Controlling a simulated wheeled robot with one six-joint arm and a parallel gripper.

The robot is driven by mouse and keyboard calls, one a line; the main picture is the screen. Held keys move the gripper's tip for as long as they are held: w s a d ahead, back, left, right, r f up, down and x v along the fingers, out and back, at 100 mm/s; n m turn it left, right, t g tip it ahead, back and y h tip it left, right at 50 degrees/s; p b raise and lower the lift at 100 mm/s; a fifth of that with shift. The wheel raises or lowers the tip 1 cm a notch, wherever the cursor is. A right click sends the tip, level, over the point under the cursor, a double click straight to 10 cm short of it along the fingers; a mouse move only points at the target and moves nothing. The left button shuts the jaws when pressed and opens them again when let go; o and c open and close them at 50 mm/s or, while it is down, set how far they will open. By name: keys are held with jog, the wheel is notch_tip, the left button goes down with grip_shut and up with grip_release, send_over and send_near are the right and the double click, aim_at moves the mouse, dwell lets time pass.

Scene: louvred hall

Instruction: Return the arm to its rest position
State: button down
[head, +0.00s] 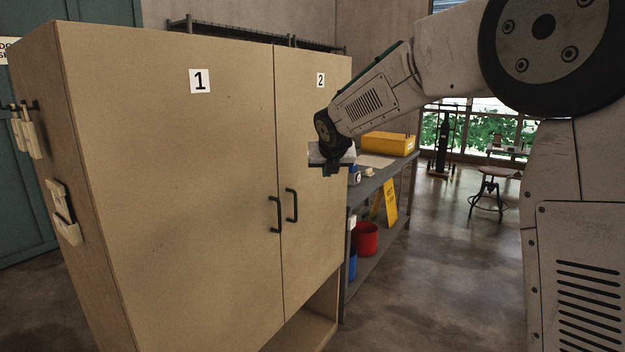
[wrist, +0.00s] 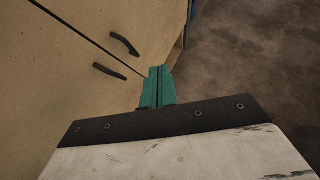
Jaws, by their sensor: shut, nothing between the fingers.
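My arm reaches in from the right in the head view, bent, with its end in front of the upper right part of a cabinet. My gripper (wrist: 158,88) shows in the wrist view with its teal fingers together and nothing between them. In the head view the gripper (head: 328,171) is small and dark, in front of door 2. The cabinet's two doors, door 1 (head: 170,170) and door 2 (head: 308,130), are shut. Their black handles stand side by side, and they also show in the wrist view ahead of the fingers, apart from them.
A grey workbench (head: 387,172) stands right of the cabinet, with a yellow case (head: 388,144) on top and a red bucket (head: 366,239) on its lower shelf. A stool (head: 488,190) stands farther back. The floor (head: 440,270) between bench and arm is clear.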

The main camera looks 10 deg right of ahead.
jog(key=s+d+f+m+g, duration=0.1)
jog(key=s+f+m+g, duration=0.2)
jog(key=s+m, duration=0.55)
jog(key=s+d+f+m+g, duration=0.2)
jog(key=s+f+m, duration=0.1)
jog(key=s+m, duration=0.5)
jog(key=s+m+g, duration=0.1)
jog(key=s+m, duration=0.8)
jog(key=s, duration=0.8)
jog(key=s+f+m+g+y, duration=0.1)
jog(key=s+m, duration=0.7)
jog(key=s, duration=0.8)
jog(key=shift+s+d+m+g, duration=0.25)
jog(key=shift+s+m+g, duration=0.05)
jog(key=shift+s+m, duration=0.1)
